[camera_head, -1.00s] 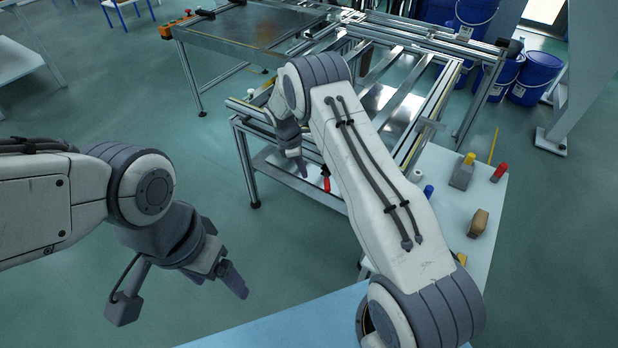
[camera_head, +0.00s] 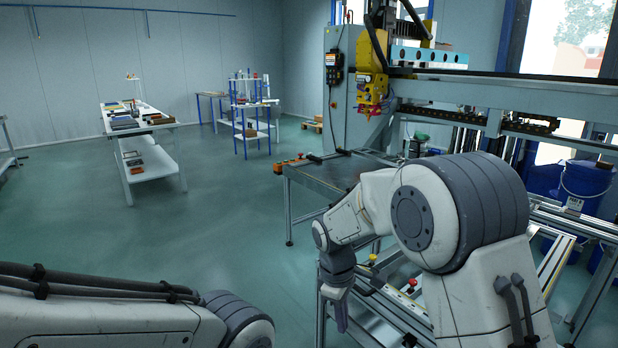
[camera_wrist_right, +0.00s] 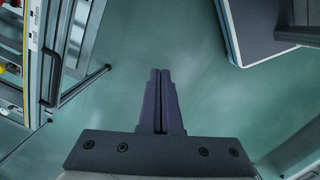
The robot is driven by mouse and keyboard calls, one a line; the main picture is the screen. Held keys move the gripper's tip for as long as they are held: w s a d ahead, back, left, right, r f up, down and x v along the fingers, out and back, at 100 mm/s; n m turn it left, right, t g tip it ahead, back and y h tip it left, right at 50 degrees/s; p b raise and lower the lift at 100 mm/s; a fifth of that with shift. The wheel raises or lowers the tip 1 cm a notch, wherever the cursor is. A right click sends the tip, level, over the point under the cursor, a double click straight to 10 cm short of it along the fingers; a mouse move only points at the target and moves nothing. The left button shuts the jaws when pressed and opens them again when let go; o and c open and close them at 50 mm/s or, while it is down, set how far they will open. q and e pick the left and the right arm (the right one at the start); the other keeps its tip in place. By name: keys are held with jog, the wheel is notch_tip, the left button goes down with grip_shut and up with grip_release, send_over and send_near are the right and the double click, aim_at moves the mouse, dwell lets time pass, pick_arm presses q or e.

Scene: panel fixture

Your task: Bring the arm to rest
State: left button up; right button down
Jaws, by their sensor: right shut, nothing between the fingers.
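My right arm comes in from the lower right of the head view. Its gripper (camera_head: 341,312) hangs pointing down beside the metal frame fixture. In the right wrist view the two dark fingers (camera_wrist_right: 160,95) lie together, shut with nothing between them, above the green floor. My left arm shows only as a link and a joint at the lower left of the head view. Its gripper is out of the picture.
The fixture's rails (camera_head: 400,308) run close beside my right gripper, partly hidden by my arm. A flat-topped table (camera_head: 325,180) stands behind it. A gantry machine (camera_head: 372,70) stands farther back. A blue bucket (camera_head: 583,185) is at right. The floor (camera_head: 190,245) at left is open.

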jog(key=s+a+r+m+y, duration=0.1)
jog(key=s+r+m, duration=0.15)
jog(key=s, duration=1.15)
jog(key=s+a+r+m+y, duration=0.15)
jog(key=s+r, duration=0.25)
jog(key=s, duration=1)
notch_tip(320, 180, up, 12)
jog(key=p, duration=1.2)
jog(key=shift+w+a+r+m+p, duration=0.15)
jog(key=shift+w+r+m+p, duration=0.15)
jog(key=shift+w+p, duration=0.15)
